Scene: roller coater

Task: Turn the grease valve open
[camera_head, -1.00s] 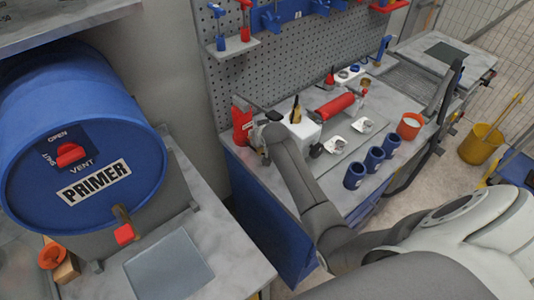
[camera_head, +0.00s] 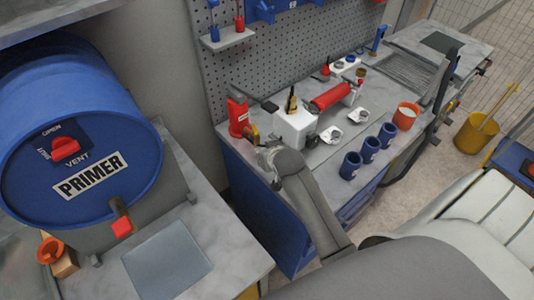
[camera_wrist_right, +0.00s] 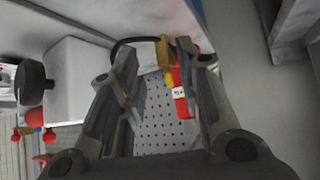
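A red grease container (camera_head: 238,117) stands upright at the left end of the workbench, in front of the pegboard. A small brass-yellow part, apparently the grease valve (camera_head: 254,136), sticks out at its lower right. In the right wrist view the yellow valve (camera_wrist_right: 164,49) shows near my fingertips, with the red container (camera_wrist_right: 180,92) behind it. My right gripper (camera_wrist_right: 156,54) is open, its fingers on either side of the valve in that view; I cannot tell whether they touch it. In the head view my right gripper (camera_head: 262,147) is just below the valve. My left gripper is not in view.
A white block (camera_head: 293,127) and a red roller (camera_head: 330,96) stand right of the gripper. Several blue cups (camera_head: 369,150) line the bench's front edge. A blue primer drum (camera_head: 60,140) with a red-handled tap (camera_head: 121,220) is at left.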

